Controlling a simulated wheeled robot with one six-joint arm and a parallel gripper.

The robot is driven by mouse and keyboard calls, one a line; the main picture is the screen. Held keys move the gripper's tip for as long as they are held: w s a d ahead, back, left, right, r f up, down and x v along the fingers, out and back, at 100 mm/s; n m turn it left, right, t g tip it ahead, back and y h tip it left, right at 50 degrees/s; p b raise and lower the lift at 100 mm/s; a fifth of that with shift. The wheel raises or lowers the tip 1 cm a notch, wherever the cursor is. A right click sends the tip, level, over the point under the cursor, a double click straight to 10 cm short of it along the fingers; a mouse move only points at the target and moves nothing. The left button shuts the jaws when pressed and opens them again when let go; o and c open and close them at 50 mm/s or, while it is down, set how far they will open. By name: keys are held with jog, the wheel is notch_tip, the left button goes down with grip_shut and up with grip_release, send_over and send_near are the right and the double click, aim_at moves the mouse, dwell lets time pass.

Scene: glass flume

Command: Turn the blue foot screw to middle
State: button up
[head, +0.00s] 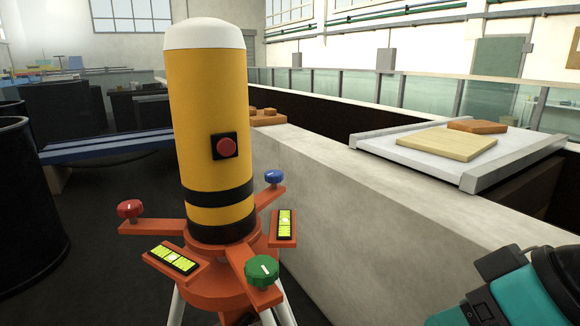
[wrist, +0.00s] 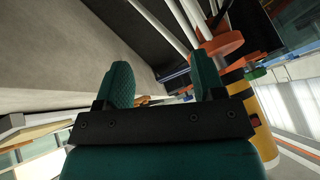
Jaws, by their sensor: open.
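The blue foot screw (head: 274,176) is a small knob on the right rear arm of the orange tripod base (head: 215,285), right of the yellow column (head: 208,120). A pale mark shows on its top, too small to read exactly. The red foot screw (head: 130,208) is at the left and the green foot screw (head: 262,269) at the front; both carry white marks. Two yellow-green bubble vials, one left (head: 173,258) and one right (head: 284,224), sit on the base. My gripper (wrist: 160,65) is open and empty, apart from the instrument. I cannot make out the blue screw in the wrist view.
A concrete wall (head: 380,195) runs close behind the base on the right. A white-framed tray (head: 385,143) with a wooden board (head: 446,143) rests farther right. A dark drum (head: 25,200) stands at the left. Several orange blocks (head: 268,117) lie behind the column.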

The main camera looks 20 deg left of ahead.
jog(key=w+a+r+n+t+y+p, duration=0.1)
jog(key=w+a+r+t+y, duration=0.1)
jog(key=w+a+t+y, duration=0.35)
jog(key=w+a+r+n+t+y, duration=0.1)
jog(key=w+a+t+y, duration=0.1)
jog(key=w+a, duration=0.65)
jog(key=p, duration=0.9)
send_near(269, 172)
jog(key=shift+t, duration=0.45)
jog(key=x, duration=0.9)
jog(key=shift+w+a+f, duration=0.1)
jog(key=shift+w+f, duration=0.05)
jog(key=shift+f, duration=0.25)
jog(key=shift+x, duration=0.85)
jog(key=shift+f, duration=0.1)
jog(key=c, duration=0.9)
